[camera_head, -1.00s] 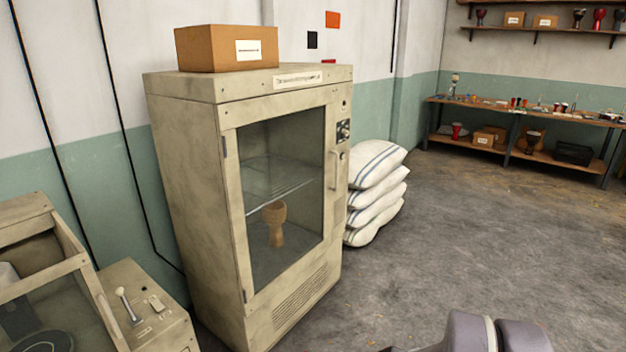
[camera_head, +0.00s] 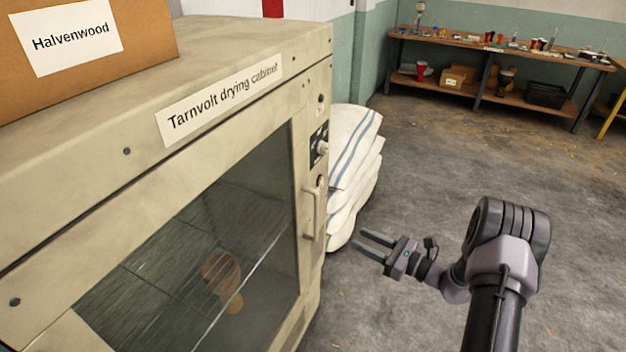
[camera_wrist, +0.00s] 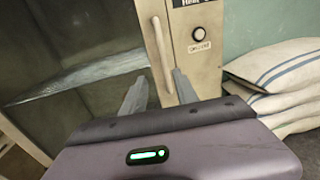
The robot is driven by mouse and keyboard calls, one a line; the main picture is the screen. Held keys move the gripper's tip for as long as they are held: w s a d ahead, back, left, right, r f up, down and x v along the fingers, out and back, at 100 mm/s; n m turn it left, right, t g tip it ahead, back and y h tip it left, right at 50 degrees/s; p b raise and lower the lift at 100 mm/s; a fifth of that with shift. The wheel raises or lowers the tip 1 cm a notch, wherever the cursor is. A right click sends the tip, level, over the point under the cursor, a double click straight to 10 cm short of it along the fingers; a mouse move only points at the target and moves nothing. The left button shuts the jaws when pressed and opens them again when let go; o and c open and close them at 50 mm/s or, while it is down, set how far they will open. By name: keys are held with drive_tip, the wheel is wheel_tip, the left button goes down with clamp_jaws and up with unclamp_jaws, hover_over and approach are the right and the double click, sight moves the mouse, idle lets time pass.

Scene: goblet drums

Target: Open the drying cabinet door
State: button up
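The drying cabinet (camera_head: 312,95) is beige and stands at the left in the head view, its glass door (camera_head: 215,240) shut. A goblet drum (camera_head: 222,275) shows behind the glass below a shelf. The vertical door handle (camera_head: 309,213) is on the door's right side; it also shows in the wrist view (camera_wrist: 159,50). My gripper (camera_head: 367,244) is open and empty, its fingers pointing at the handle from the right in the head view. In the wrist view my gripper's fingers (camera_wrist: 160,88) are spread apart, with the handle's lower end between and beyond them. I see no contact.
A cardboard box (camera_head: 75,50) sits on the cabinet. Striped white sacks (camera_head: 350,165) are stacked close beside the cabinet's right side; they also show in the wrist view (camera_wrist: 280,75). A workbench (camera_head: 500,55) stands at the back.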

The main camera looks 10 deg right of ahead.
drive_tip(key=b+x, duration=0.1)
drive_tip(key=x, duration=0.4)
drive_tip(key=b+x, duration=0.2)
drive_tip(key=x, duration=0.4)
drive_tip(key=b+x, duration=0.1)
drive_tip(key=x, duration=0.4)
drive_tip(key=shift+w+f, duration=0.1)
drive_tip(key=shift+w, duration=0.45)
clamp_jaws()
